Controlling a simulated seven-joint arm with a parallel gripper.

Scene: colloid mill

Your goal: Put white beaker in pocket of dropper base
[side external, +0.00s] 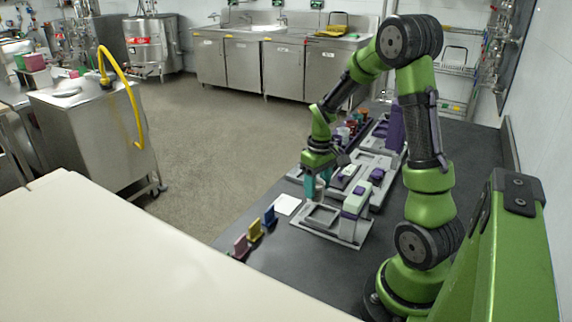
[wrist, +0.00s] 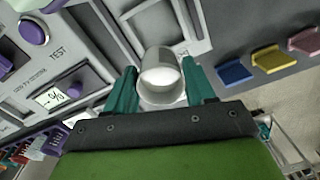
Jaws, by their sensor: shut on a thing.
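The white beaker (wrist: 161,84) is between the teal fingers of my gripper (wrist: 160,76) in the wrist view, its round opening facing the camera. In the side view my gripper (side external: 317,187) points down, shut on the beaker, which is mostly hidden by the fingers. A grey base with a square frame (side external: 322,214), seemingly the dropper base, lies just in front of the gripper, with a pale green and purple head (side external: 356,198) at its right. The square recess (wrist: 165,22) shows beyond the beaker in the wrist view. The beaker appears outside it; its height above the bench is unclear.
Blue (side external: 269,215), yellow (side external: 254,229) and maroon (side external: 240,245) pieces stand along the bench's left edge. A white square (side external: 286,204) lies left of the base. A grey panel marked TEST (wrist: 62,60) is close on the wrist view's left. Crowded racks stand behind.

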